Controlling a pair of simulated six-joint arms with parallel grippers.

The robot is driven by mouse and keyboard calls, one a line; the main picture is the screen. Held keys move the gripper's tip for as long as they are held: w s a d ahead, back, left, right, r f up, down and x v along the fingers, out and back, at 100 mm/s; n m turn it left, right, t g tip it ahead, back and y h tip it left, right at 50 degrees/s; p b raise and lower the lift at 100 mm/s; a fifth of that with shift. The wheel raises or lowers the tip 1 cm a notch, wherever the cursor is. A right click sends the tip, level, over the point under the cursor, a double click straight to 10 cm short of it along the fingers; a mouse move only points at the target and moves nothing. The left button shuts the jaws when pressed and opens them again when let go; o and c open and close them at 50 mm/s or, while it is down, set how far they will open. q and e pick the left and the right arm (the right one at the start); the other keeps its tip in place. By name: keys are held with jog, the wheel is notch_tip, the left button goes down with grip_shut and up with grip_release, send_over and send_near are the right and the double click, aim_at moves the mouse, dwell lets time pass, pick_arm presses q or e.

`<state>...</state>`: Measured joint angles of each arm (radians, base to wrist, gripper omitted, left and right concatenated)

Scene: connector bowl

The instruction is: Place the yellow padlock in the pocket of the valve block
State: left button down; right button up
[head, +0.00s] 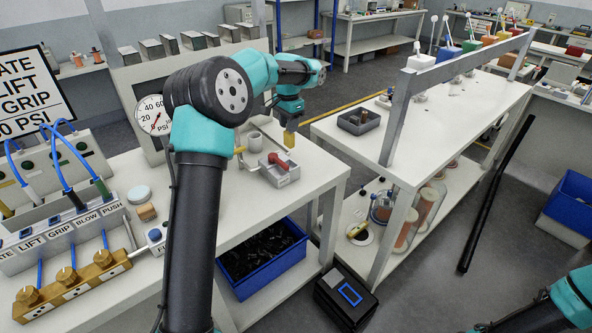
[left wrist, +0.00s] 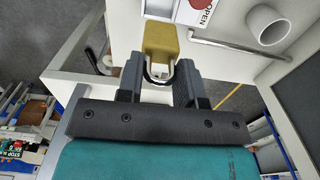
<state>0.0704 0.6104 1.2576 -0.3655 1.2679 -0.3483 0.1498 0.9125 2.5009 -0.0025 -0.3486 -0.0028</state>
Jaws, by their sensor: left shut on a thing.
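The yellow padlock (head: 290,139) hangs from my left gripper (head: 289,122), above the right part of the white bench. In the left wrist view the padlock (left wrist: 160,38) shows its yellow body and metal shackle. The two dark fingers of my left gripper (left wrist: 160,70) are shut on the shackle, with the body beyond the fingertips. A grey block with a red handle, apparently the valve block (head: 286,178), sits on the bench just below and left of the padlock. The padlock is apart from it. I cannot make out the pocket clearly. My right gripper is out of view.
A pressure gauge (head: 153,115) and a manifold with blue hoses stand to the left. A blue bin (head: 262,277) sits on the shelf below. A second bench (head: 455,112) stands to the right across a gap.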

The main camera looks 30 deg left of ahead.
aim_at(289, 140)
pick_arm(q)
jog(key=shift+f, duration=3.1)
jog(key=shift+f, duration=1.9)
jog(key=shift+f, duration=0.1)
jog(key=c, duration=0.8)
grip_release()
notch_tip(289, 140, up, 12)
jog(key=shift+r, duration=0.15)
